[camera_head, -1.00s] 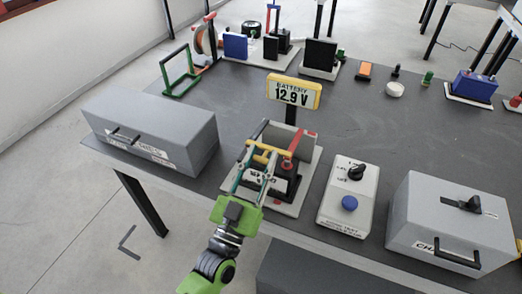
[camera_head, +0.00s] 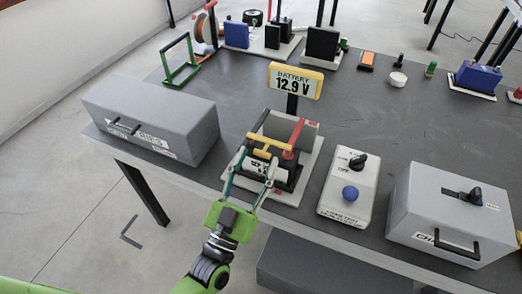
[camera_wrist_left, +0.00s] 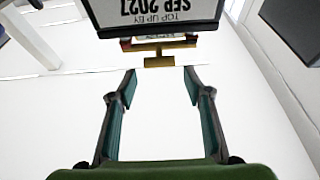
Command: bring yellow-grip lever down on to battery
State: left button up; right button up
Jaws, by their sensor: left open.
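The yellow-grip lever (camera_head: 272,143) is low over the front of the battery unit at the table's front edge. I cannot tell whether it touches the black battery (camera_head: 289,173). Red clamp parts stand beside it, and a sign (camera_head: 294,81) behind reads 12.9 V. My left gripper (camera_head: 250,169) is open and empty, just in front of and below the yellow grip. In the left wrist view, the spread fingers (camera_wrist_left: 160,78) point at the yellow grip (camera_wrist_left: 159,61), which lies just beyond their tips, under a labelled dark-edged panel (camera_wrist_left: 155,15). My right gripper is out of view.
A grey case (camera_head: 150,121) stands left of the unit. A white switch box (camera_head: 347,194) with a blue button and a grey box (camera_head: 450,220) stand to the right. A green frame (camera_head: 180,63) and other devices stand at the back. The table's middle is clear.

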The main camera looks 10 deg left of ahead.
pick_arm(q)
jog(key=v, duration=0.8)
jog(key=shift+s, duration=0.25)
